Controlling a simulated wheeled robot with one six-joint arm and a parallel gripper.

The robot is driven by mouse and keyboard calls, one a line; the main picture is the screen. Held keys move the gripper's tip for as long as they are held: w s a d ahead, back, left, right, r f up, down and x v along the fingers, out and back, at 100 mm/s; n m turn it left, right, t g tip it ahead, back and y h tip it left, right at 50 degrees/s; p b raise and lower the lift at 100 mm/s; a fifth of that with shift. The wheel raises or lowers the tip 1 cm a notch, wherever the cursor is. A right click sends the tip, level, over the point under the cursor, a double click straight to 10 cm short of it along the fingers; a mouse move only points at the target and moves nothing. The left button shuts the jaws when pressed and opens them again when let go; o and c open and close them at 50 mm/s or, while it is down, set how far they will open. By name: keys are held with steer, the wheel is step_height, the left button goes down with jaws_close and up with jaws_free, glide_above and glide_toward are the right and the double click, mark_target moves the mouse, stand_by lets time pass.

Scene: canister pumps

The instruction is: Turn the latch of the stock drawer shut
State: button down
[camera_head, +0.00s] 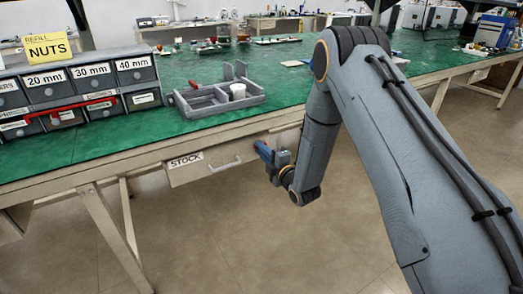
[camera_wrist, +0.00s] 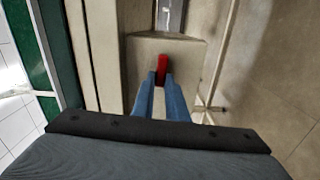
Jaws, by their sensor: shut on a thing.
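The stock drawer (camera_head: 212,174) hangs under the green workbench, with a STOCK label (camera_head: 186,160) and a pale bar handle (camera_head: 225,163) on its front. It looks closed against the bench frame. My gripper (camera_head: 261,147) is at the right part of the drawer front. In the wrist view its blue fingers (camera_wrist: 162,80) are shut on the red latch (camera_wrist: 162,66), which sticks up between the fingertips in front of the beige drawer front (camera_wrist: 147,48). The latch's lower part is hidden by the fingers. In the head view the gripper hides the latch.
On the green bench top (camera_head: 140,137) stand a grey tray (camera_head: 217,101) with a white cup (camera_head: 238,91) and a labelled drawer cabinet (camera_head: 85,92) with a yellow NUTS sign (camera_head: 47,46). Bench legs (camera_head: 108,232) stand at left. The floor before the drawer is clear.

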steer(key=shift+f+n, duration=0.1)
steer(key=shift+n, duration=0.4)
steer(key=c, duration=1.8)
jaws_free()
steer(key=shift+o, duration=0.2)
steer(key=v, duration=0.7)
steer(key=shift+s+d, duration=0.2)
steer(key=shift+s, duration=0.15)
